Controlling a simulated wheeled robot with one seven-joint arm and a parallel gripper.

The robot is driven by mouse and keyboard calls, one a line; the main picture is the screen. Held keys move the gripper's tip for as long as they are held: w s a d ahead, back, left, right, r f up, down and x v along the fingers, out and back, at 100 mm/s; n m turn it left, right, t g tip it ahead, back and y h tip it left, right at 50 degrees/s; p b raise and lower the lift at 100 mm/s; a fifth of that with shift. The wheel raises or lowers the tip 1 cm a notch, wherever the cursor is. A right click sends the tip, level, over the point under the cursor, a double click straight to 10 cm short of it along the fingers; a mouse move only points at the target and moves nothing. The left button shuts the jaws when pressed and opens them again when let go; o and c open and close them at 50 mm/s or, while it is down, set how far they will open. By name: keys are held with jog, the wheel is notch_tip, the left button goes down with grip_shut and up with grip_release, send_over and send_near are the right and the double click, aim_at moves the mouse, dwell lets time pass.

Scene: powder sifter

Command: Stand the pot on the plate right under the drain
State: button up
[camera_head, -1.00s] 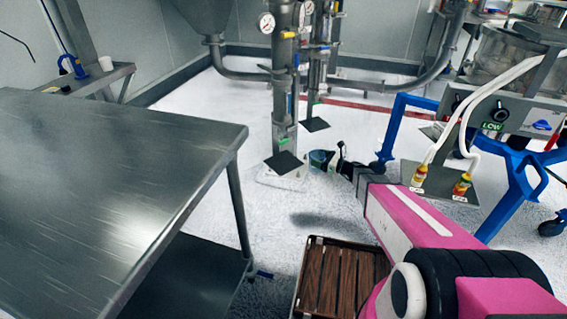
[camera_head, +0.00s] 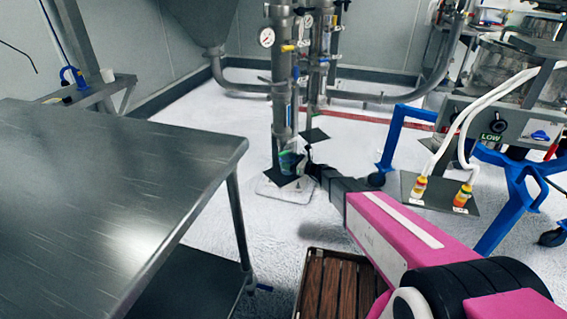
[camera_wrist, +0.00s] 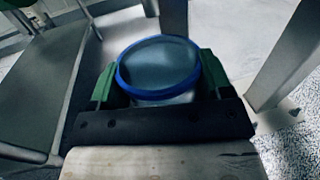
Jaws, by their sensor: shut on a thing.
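My gripper (camera_head: 304,165) is shut on the pot (camera_head: 291,161), a small greenish-blue vessel at the foot of the front vertical pipe. In the wrist view the pot (camera_wrist: 158,68) has a blue rim and sits between the two green fingers of my gripper (camera_wrist: 158,82). The dark square plate (camera_head: 281,181) is low on that pipe (camera_head: 284,105), whose lower end is the likely drain. The pot overlaps the plate's right part in the head view. I cannot tell whether it touches the plate. The drain opening is not visible.
A second pipe with its own dark plate (camera_head: 314,135) stands behind. A steel table (camera_head: 110,180) fills the left. A blue-framed machine (camera_head: 510,170) stands at the right. A wooden slatted platform (camera_head: 338,285) lies at the front. White floor between is clear.

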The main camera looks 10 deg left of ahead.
jog(key=a, duration=0.1)
jog(key=w+a+f, duration=0.1)
jog(key=a, duration=0.1)
jog(key=shift+a+f, duration=0.15)
jog(key=shift+f, duration=0.05)
jog(key=shift+f, duration=0.1)
jog(key=o, duration=0.9)
jog(key=v, duration=1.2)
